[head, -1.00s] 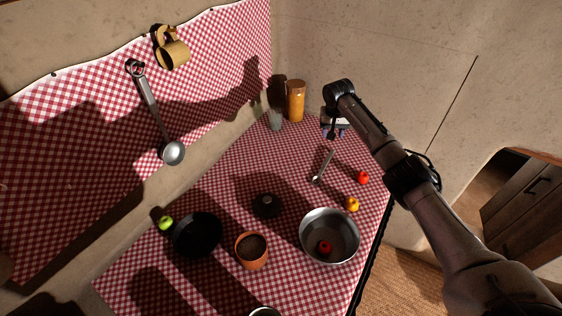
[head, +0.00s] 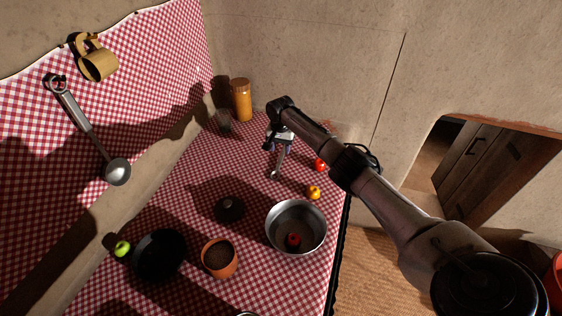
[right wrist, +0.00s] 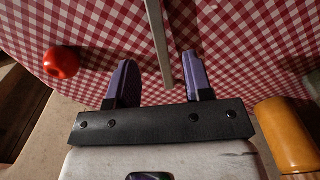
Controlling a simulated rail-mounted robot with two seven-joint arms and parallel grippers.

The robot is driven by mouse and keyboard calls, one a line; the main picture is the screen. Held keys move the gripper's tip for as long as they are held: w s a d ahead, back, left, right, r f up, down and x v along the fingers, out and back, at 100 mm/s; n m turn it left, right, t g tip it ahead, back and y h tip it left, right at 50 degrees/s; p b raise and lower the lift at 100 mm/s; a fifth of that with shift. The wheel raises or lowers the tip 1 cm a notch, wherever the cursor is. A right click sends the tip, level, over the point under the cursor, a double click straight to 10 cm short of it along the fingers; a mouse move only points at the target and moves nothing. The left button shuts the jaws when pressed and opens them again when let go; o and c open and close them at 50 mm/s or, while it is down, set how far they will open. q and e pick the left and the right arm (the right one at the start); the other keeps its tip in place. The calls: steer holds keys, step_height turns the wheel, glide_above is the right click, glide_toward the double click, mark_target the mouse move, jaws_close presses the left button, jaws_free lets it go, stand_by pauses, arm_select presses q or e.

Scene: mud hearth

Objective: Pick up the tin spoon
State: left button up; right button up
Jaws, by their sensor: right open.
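The tin spoon (head: 276,168) lies on the red checkered cloth near the far end of the table, its bowl end toward me. My right gripper (head: 280,142) is above its handle end and hides part of the handle. In the right wrist view the grey handle (right wrist: 157,38) runs down between the two open purple fingers (right wrist: 158,66), apart from both. Nothing is held. The spoon's bowl is outside the wrist view. My left gripper is not in view.
A red tomato (head: 320,165) and a yellow fruit (head: 313,192) are right of the spoon. An orange jar (head: 241,100) and a glass (head: 223,121) stand behind left. A steel bowl (head: 270,235), clay pot (head: 219,272) and black pan (head: 185,255) are nearer. A ladle (head: 117,171) hangs on the wall.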

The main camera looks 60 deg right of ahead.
mark_target(281, 159)
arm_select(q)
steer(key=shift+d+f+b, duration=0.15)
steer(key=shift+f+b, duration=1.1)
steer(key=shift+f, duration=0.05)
arm_select(e)
steer(key=shift+f, duration=2.95)
steer(key=shift+r, duration=0.1)
steer(key=shift+c, duration=0.7)
jaws_close()
